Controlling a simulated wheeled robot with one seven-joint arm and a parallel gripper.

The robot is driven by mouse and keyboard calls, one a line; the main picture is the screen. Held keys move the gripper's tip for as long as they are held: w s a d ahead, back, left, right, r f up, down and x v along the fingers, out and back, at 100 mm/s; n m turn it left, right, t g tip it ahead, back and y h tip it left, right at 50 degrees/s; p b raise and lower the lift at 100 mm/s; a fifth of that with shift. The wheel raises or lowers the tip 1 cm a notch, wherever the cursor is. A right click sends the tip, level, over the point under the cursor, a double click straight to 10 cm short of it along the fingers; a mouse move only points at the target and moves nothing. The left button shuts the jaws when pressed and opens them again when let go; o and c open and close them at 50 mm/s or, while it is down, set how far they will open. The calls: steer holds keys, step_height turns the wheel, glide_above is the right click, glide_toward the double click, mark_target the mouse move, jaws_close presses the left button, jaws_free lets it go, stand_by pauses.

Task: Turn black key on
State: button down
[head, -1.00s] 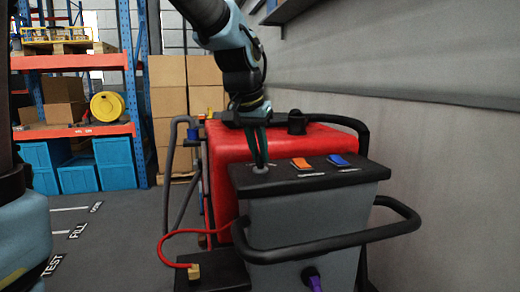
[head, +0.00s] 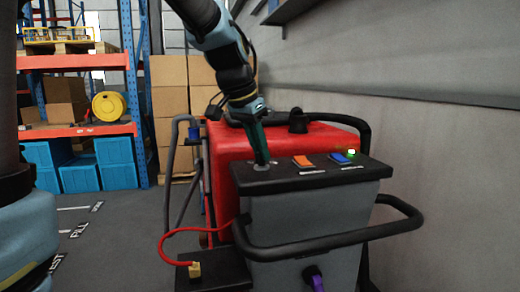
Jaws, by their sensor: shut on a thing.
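The grey scrubber console (head: 305,215) with its black top panel (head: 325,179) stands in front of the red tank (head: 225,150). My gripper (head: 262,163) points down at the left end of the panel, with its green fingers shut on the black key. The key is mostly hidden by the fingers; its round grey base (head: 262,169) shows just under the tips.
An orange switch (head: 302,161) and a blue switch (head: 341,158) sit right of the key. A black handlebar (head: 330,243) wraps the console front. A red cable (head: 163,243) and purple plug (head: 315,280) are lower down. The grey wall (head: 440,170) is close on the right.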

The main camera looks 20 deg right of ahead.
steer(key=c, duration=0.9)
jaws_free()
steer(key=shift+o, duration=0.2)
steer(key=shift+r, duration=0.1)
steer(key=b+v, duration=0.1)
steer(key=v, duration=0.9)
steer(key=shift+a+r, duration=0.15)
steer(key=shift+r, duration=0.15)
